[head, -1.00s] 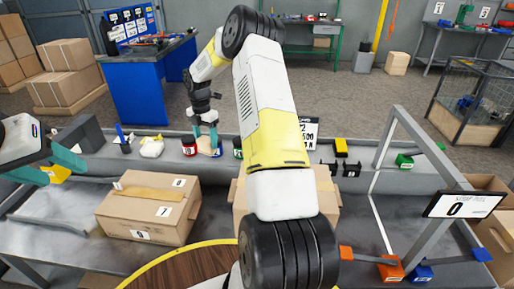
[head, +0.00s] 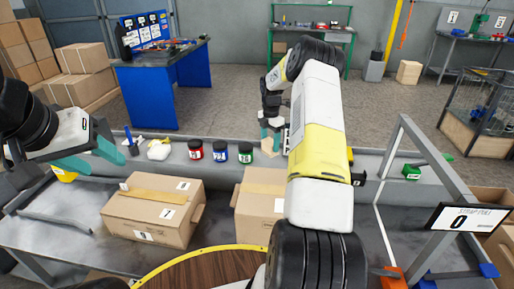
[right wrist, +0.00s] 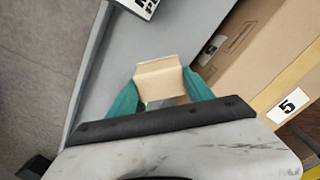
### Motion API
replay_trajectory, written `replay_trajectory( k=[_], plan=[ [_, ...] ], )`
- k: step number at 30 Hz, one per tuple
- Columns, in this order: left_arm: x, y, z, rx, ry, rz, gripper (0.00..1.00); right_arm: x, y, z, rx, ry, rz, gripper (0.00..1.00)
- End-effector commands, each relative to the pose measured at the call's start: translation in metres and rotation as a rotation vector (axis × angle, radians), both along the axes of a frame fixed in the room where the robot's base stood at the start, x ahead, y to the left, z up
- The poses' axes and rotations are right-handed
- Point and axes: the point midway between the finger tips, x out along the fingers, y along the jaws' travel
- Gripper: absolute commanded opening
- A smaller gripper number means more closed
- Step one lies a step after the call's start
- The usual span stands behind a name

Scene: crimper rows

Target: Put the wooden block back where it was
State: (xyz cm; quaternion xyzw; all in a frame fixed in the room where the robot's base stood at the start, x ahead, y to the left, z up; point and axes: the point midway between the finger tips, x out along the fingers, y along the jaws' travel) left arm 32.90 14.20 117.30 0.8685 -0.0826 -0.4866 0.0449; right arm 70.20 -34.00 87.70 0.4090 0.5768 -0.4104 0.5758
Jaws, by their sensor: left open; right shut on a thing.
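The wooden block (right wrist: 158,82) is pale tan and held between the teal fingers of my right gripper (right wrist: 162,98) in the right wrist view. In the head view the right gripper (head: 270,138) is over the back shelf, just right of the green-labelled jar (head: 245,152), with the block (head: 266,150) low between its fingers. I cannot tell whether the block touches the shelf. My left gripper (head: 92,157) is open and empty at the left, above the front bench near a yellow object.
A red jar (head: 195,149) and a blue jar (head: 219,152) stand left of the green one on the shelf (head: 170,170). Boxes (head: 152,208) and (head: 258,205) stand in front. A metal frame (head: 440,170) rises at the right.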

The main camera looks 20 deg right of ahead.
Motion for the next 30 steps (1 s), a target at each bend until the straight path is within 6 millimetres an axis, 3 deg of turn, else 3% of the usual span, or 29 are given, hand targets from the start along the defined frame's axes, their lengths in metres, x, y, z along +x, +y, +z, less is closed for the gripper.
replay_trajectory(
  k=[15, 26, 27, 30],
  plan=[
    [0.000, 0.000, 0.000, 0.000, 0.000, 0.000, 0.52, 0.000, 0.001, -0.059, 0.000, -0.001, 0.000, 0.27],
    [0.000, 0.000, 0.000, 0.000, 0.000, 0.000, 0.52, 0.000, 0.000, -0.062, 0.001, -0.002, 0.000, 0.27],
    [0.000, 0.000, 0.000, 0.000, 0.000, 0.000, 0.52, 0.000, 0.000, -0.062, 0.000, -0.002, 0.000, 0.67],
    [0.000, 0.000, 0.000, 0.000, 0.000, 0.000, 0.52, 0.000, 0.000, -0.062, 0.001, -0.002, 0.000, 0.81]
  ],
)
